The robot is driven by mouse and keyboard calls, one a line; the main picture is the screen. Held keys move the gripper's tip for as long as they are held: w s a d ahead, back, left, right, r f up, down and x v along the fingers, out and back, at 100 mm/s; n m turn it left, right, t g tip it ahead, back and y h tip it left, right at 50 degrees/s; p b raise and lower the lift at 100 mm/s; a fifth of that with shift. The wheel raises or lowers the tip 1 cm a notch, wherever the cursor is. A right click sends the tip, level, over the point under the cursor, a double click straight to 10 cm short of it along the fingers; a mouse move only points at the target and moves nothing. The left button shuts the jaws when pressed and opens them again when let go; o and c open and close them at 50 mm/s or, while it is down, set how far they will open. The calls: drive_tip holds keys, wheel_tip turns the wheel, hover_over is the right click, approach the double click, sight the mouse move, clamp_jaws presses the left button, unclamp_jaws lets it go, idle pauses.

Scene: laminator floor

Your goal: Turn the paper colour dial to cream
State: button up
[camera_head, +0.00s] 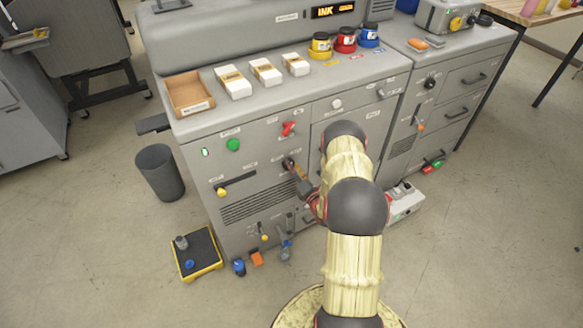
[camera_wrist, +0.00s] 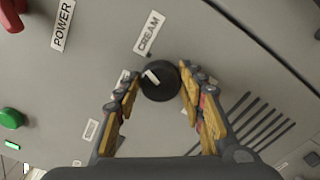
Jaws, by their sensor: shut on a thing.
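The paper colour dial (camera_wrist: 166,88) is a round black knob with a white pointer mark on the front panel of the grey machine. In the wrist view the CREAM label (camera_wrist: 149,33) is just above it. The pointer tilts up and left, between the CREAM label and a partly hidden label at the left finger. My gripper (camera_wrist: 160,88) has one finger on each side of the dial and is shut on it.
A red switch (camera_head: 289,128) and a green button (camera_head: 233,145) are on the panel near my gripper. Slotted vents (camera_wrist: 262,120) lie beside the dial. A dark bin (camera_head: 160,172) stands left on the floor.

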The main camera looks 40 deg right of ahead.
drive_tip(key=shift+d+m, duration=0.1)
drive_tip(key=shift+m, duration=1.1)
drive_tip(key=shift+f, duration=0.1)
drive_tip(key=o, duration=1.1)
drive_tip(key=shift+o, duration=0.2)
drive_tip(key=v, duration=1.2)
